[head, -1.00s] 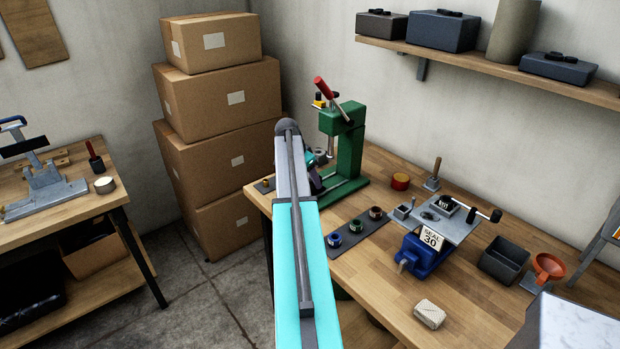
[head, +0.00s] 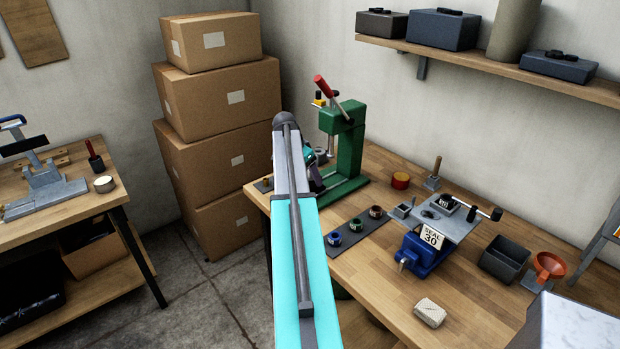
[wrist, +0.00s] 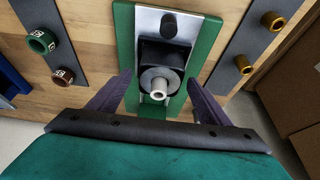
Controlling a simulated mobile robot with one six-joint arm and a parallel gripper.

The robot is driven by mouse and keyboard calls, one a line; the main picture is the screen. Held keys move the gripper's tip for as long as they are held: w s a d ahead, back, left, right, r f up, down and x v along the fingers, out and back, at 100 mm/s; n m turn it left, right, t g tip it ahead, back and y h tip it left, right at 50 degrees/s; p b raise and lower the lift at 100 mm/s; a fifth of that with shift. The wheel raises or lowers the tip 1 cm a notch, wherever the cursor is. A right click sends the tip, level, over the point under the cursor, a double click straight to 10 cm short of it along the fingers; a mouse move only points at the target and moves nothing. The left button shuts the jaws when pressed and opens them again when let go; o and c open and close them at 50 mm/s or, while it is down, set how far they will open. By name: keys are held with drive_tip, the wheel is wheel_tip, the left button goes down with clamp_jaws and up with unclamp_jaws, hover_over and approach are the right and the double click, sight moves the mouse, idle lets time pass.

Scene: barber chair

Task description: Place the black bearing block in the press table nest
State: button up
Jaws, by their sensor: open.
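The black bearing block (wrist: 151,53) is in the wrist view, on the pale plate of the green press (head: 346,152). A grey ring with a pale hollow tube (wrist: 158,95) shows on its near face. My gripper (wrist: 160,82) is open, with one dark finger on each side of the block and a visible gap at each side. The block's underside and the nest are hidden, so I cannot tell how it is seated. In the head view my arm hides the block and most of the gripper.
A dark strip with several coloured rings (head: 354,231) lies right of the press. Another strip with brass bushings (wrist: 242,64) shows in the wrist view. A blue vise-like fixture (head: 422,254) stands farther right. Stacked cartons (head: 215,130) are behind left.

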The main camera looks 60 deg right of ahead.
drive_tip(key=b+v, duration=0.2)
drive_tip(key=v, duration=0.8)
idle(0.8)
